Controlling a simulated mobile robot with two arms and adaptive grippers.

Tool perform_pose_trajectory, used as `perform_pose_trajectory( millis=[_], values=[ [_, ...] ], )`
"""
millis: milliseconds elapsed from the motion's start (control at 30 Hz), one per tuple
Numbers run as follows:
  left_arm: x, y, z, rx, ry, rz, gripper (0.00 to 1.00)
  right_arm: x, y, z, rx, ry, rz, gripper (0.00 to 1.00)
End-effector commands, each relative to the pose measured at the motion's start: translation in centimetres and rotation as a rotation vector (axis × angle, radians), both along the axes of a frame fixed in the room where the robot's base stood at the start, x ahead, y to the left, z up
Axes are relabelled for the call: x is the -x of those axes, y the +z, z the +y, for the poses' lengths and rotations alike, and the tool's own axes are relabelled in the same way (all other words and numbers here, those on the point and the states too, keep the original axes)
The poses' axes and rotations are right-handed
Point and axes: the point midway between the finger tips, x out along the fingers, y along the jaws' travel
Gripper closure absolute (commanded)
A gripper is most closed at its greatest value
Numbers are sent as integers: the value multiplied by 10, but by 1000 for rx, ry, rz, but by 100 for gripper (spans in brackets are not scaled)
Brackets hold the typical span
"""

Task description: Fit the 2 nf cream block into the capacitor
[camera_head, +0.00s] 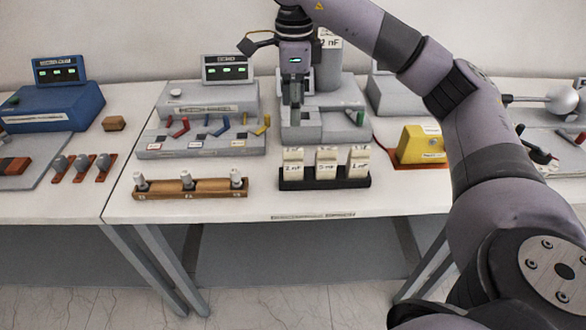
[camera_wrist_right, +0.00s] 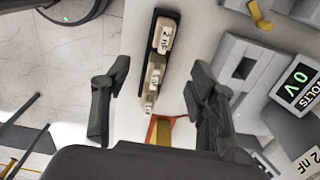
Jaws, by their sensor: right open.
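Several cream blocks stand in a black tray near the table's front edge. The left one (camera_head: 293,164) reads 2 nF; the middle block (camera_head: 326,164) and right block (camera_head: 359,162) have less clear labels. In the right wrist view a cream 2 nF block (camera_wrist_right: 164,36) is in the row. The grey capacitor (camera_head: 345,88) stands behind the tray, with a recess in its low front part. My right gripper (camera_head: 293,104) hangs above the capacitor's front left side, pointing down. In the right wrist view it (camera_wrist_right: 155,95) is open, fingers wide apart and empty. My left gripper is out of view.
The black tray (camera_head: 325,183) has clear table in front of it. A wooden rack (camera_head: 190,188) with several pegs stands to its left. A grey unit with coloured levers (camera_head: 200,137) is behind that. A yellow block (camera_head: 419,145) is to the right.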

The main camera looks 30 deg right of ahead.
Motion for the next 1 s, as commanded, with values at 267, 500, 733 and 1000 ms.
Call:
perform_pose_trajectory(
  millis=[267, 500, 733, 1000],
  values=[
    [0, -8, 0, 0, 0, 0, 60, 1, -56, 1, -3, 3, 5, 47],
    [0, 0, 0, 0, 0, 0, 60, 0, -90, 1, -3, 2, 2, 47],
    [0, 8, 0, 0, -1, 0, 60, -2, -107, -1, -4, 2, 3, 47],
    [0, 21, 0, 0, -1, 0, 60, -6, -144, -3, -4, 3, 2, 47]
  ],
)
